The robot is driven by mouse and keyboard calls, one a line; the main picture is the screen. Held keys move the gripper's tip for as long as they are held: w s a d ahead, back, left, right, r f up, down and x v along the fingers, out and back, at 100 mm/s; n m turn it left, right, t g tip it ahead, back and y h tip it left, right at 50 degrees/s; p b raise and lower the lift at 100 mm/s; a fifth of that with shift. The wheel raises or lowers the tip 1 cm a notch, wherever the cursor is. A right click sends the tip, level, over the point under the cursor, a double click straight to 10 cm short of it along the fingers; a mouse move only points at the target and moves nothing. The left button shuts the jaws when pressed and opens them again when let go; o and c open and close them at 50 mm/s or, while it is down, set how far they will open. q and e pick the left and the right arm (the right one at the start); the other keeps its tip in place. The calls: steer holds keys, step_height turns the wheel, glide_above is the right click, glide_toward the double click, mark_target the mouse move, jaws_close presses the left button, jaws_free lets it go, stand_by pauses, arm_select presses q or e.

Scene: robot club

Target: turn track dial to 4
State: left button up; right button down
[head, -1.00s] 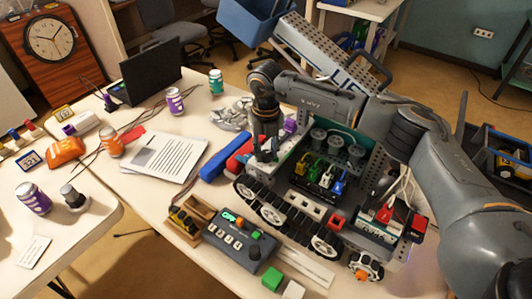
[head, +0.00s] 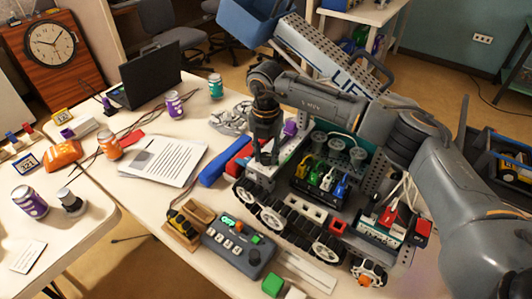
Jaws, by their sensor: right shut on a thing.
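The tracked robot model (head: 308,208) stands on the white table, with black tracks and an open top. A pale panel (head: 290,150) lies along its far left corner. My right gripper (head: 267,158) comes down from above onto that panel, its fingers closed on a small part there. The fingers hide this part, which I take to be the track dial; its marks and setting cannot be read. A grey control box (head: 238,246) with a dark knob, buttons and a green light stands in front of the model. My left gripper is out of view.
A blue tool (head: 213,171) and a paper sheet (head: 165,158) lie left of the model. A small wooden tray (head: 186,226) and a green block (head: 272,283) are near the control box. A purple can (head: 174,104) stands farther back.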

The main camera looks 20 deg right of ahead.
mark_target(266, 155)
steer(key=shift+w+r, duration=0.1)
steer(key=c, duration=1)
jaws_free()
step_height(266, 155, up, 12)
